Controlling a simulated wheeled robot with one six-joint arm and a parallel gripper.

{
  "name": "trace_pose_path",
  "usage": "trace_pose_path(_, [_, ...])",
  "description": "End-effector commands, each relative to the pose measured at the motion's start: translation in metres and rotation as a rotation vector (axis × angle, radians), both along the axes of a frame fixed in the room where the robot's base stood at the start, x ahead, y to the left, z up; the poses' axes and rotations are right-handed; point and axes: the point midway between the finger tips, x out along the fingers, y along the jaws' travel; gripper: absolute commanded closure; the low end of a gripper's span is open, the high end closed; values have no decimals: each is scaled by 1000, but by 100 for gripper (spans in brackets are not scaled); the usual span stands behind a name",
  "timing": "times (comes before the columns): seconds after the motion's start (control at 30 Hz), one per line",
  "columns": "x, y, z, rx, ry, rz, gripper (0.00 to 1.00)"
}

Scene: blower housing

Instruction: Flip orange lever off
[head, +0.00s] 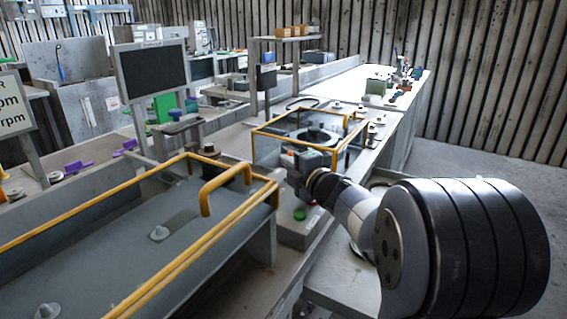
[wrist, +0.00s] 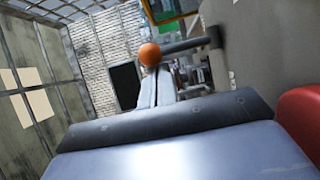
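An orange ball knob (wrist: 149,54) shows in the wrist view at the end of a dark grey lever rod (wrist: 188,45). The rod runs right from the knob to a grey upright part. My gripper (wrist: 154,78) points toward the knob; its two narrow grey fingers lie side by side and look shut. The knob appears right at the fingertips, but I cannot tell whether they touch. In the head view my gripper (head: 304,164) is at the near side of the yellow-framed machine, mostly dark and small. The orange lever cannot be made out there.
A yellow-railed guard (head: 262,132) stands just beyond my gripper. A grey bench with a yellow handle (head: 226,188) fills the left foreground. A green button (head: 299,214) is below my gripper. A red rounded part (wrist: 302,112) is close at the right in the wrist view. Open floor lies right.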

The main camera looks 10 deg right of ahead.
Motion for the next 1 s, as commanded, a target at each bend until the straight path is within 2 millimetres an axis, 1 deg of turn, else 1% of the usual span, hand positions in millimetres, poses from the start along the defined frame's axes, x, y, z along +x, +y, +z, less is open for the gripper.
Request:
trace_pose_path(0.03, [-1, -3, -2, 0, 2, -4, 100])
trace_pose_path(0.3, [-6, -7, -4, 2, 1, -2, 100])
trace_pose_path(0.67, [-9, -8, -4, 1, 0, -1, 100])
trace_pose_path(0.77, [-17, -12, -3, 0, 0, -3, 100])
trace_pose_path(0.83, [-28, -15, -2, -1, -1, -3, 100])
trace_pose_path(1.0, [-62, -26, 0, 1, -1, -5, 100])
